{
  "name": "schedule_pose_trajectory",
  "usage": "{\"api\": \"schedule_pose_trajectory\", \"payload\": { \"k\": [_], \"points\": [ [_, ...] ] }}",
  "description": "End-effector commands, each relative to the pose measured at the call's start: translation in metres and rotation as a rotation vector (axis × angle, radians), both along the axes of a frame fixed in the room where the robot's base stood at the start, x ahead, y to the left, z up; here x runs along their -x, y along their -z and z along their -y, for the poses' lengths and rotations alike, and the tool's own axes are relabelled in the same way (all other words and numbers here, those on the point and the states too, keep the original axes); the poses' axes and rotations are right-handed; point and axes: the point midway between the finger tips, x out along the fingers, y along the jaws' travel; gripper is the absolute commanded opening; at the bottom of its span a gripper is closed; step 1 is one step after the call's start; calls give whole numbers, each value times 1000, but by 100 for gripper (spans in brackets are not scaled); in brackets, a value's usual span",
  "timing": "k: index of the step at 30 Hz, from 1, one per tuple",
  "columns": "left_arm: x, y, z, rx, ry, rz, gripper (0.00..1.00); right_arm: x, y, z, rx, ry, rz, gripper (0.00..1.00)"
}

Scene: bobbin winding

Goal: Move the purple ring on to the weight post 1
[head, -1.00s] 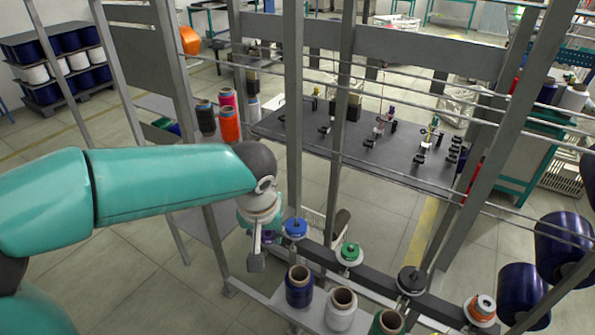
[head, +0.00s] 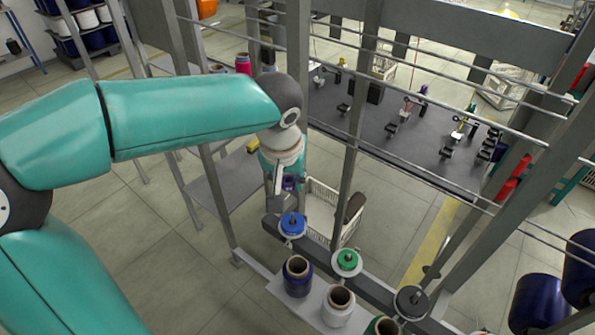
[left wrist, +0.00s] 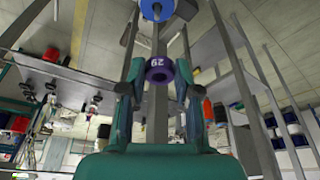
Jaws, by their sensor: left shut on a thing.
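The purple ring (head: 290,183) is held in my left gripper (head: 283,188), just above and slightly left of the blue ring (head: 292,224) in the head view. In the left wrist view the purple ring (left wrist: 160,70) carries a white number and sits between the two fingertips (left wrist: 159,78), which are shut on it. The blue ring also shows at the top of the left wrist view (left wrist: 157,10). The blue ring, a green ring (head: 347,261) and a dark ring (head: 411,301) stand along a grey rail (head: 376,289). I cannot tell which post is weight post 1.
Thread cones (head: 298,277) stand on a shelf in front of the rail. A white basket (head: 322,200) is behind it. Upright frame bars (head: 355,140) and thin cross rods rise close to my left arm. A dark table (head: 385,135) with winding parts is farther back.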

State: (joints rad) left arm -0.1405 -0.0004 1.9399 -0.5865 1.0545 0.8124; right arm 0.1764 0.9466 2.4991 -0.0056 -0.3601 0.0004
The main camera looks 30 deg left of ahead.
Motion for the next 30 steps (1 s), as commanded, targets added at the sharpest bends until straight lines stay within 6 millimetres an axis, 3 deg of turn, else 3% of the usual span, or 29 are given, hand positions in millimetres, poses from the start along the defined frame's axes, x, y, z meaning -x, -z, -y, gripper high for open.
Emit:
{"api": "schedule_pose_trajectory", "payload": {
  "k": [17,30],
  "points": [
    [-6,71,7,0,20,-2,0,0,53,0,0,0,0,40],
    [-2,65,8,0,19,0,0,0,52,0,0,0,0,40]
  ]
}}
